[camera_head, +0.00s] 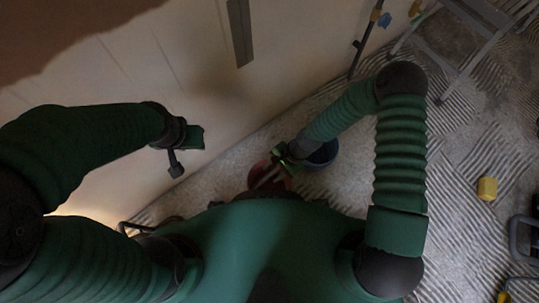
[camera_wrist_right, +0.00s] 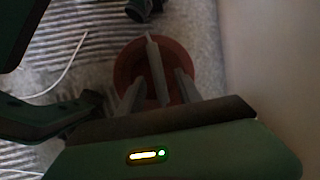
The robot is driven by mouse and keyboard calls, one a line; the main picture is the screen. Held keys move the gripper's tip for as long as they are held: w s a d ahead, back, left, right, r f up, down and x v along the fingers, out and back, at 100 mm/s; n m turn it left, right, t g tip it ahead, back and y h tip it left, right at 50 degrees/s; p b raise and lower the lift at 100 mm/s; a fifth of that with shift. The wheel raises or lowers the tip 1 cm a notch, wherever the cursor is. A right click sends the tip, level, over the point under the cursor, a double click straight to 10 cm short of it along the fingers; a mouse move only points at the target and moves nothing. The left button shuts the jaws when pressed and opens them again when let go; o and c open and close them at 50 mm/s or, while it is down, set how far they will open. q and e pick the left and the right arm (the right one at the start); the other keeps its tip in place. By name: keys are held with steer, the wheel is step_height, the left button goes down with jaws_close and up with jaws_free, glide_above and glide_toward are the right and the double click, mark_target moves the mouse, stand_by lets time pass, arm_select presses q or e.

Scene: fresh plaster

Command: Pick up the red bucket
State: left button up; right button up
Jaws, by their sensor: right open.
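The red bucket (camera_head: 257,178) stands on the floor close in front of my body in the head view, partly hidden by my right gripper (camera_head: 272,170) and my torso. In the right wrist view the bucket (camera_wrist_right: 126,66) is seen from above as a round reddish shape. My right gripper's two fingers (camera_wrist_right: 158,78) are open and spread over the bucket. A pale narrow bar (camera_wrist_right: 154,60) shows between them; I cannot tell whether it is the handle. Contact cannot be judged. My left gripper (camera_head: 184,152) hangs by the wall, away from the bucket; its jaw opening is unclear.
A dark blue bucket (camera_head: 322,155) stands beside the red one, partly behind my right forearm. The pale wall (camera_head: 230,95) runs close along the left. A grey metal stand (camera_head: 462,60) is at the upper right. A yellow object (camera_head: 487,188) lies on the patterned floor.

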steer(key=shift+a+f, duration=0.1)
steer(key=shift+f, duration=0.3)
steer(key=b+x, duration=0.4)
steer(key=x, duration=0.1)
steer(key=shift+s+a+b, duration=0.2)
steer(key=shift+s+b, duration=0.05)
steer(key=shift+b, duration=0.15)
steer(key=shift+r, duration=0.2)
steer(key=shift+c, duration=0.3)
jaws_close()
